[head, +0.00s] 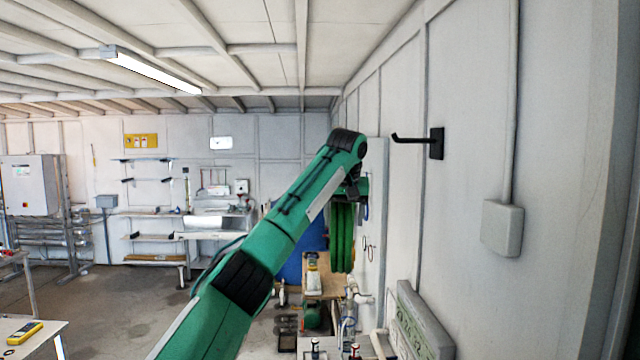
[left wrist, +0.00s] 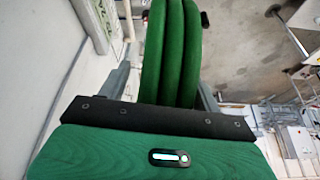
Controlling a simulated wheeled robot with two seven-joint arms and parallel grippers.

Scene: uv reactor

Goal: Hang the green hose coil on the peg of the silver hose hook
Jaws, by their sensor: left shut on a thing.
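The green hose coil (head: 342,238) hangs below my left gripper (head: 354,188), at the end of my raised green left arm. In the left wrist view the coil (left wrist: 172,50) shows as several thick green loops between the two fingers of the left gripper (left wrist: 165,97), which is shut on it. A wall hook (head: 437,143) is on the right wall, higher than the coil and to its right. It looks black rather than silver, and its peg (head: 408,139) points left with an upturned tip. The coil is apart from the peg. My right gripper is not in view.
A grey box (head: 502,228) with a vertical conduit (head: 511,100) is on the wall right of the hook. A grey-green panel (head: 420,322) is low on that wall. A cluttered bench (head: 325,285) stands below the coil. The air around the peg is clear.

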